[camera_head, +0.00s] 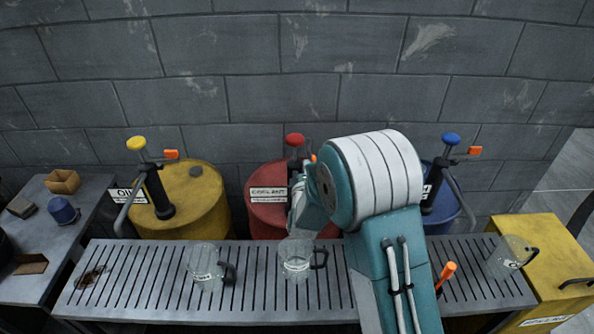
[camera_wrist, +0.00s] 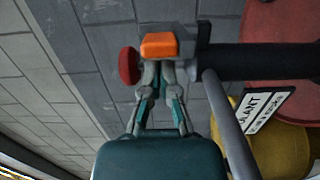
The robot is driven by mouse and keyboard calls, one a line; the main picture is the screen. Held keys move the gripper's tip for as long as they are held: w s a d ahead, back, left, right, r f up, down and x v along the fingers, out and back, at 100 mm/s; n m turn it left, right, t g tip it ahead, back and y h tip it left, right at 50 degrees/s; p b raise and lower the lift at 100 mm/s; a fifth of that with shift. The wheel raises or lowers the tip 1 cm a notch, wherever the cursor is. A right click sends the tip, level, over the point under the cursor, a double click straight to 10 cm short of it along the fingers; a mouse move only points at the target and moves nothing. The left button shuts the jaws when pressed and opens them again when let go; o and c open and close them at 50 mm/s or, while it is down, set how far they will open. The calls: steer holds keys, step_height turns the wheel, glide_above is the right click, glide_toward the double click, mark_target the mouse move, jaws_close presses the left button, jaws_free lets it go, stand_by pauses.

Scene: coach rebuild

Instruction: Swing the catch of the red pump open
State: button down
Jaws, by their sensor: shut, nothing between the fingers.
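The red pump stands on the red drum (camera_head: 268,215) at the back middle, with its red knob (camera_head: 294,140) on top. Its orange catch (camera_head: 313,158) is mostly hidden behind my arm in the head view. In the wrist view the orange catch (camera_wrist: 160,45) sits beside the red knob (camera_wrist: 129,66), on the head of the black pump column (camera_wrist: 262,61). My gripper (camera_wrist: 158,68) is shut and empty, its fingertips right at the near edge of the catch. I cannot tell whether they touch it.
A yellow drum (camera_head: 205,200) and pump stand left, a blue-knobbed pump (camera_head: 451,139) right. Clear jugs (camera_head: 205,265), (camera_head: 296,262), (camera_head: 505,258) stand on the slatted bench (camera_head: 130,285). The red pump's grey spout (camera_wrist: 228,120) runs close beside my gripper. A block wall is behind.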

steer(key=shift+d, duration=0.1)
steer(key=shift+d, duration=0.75)
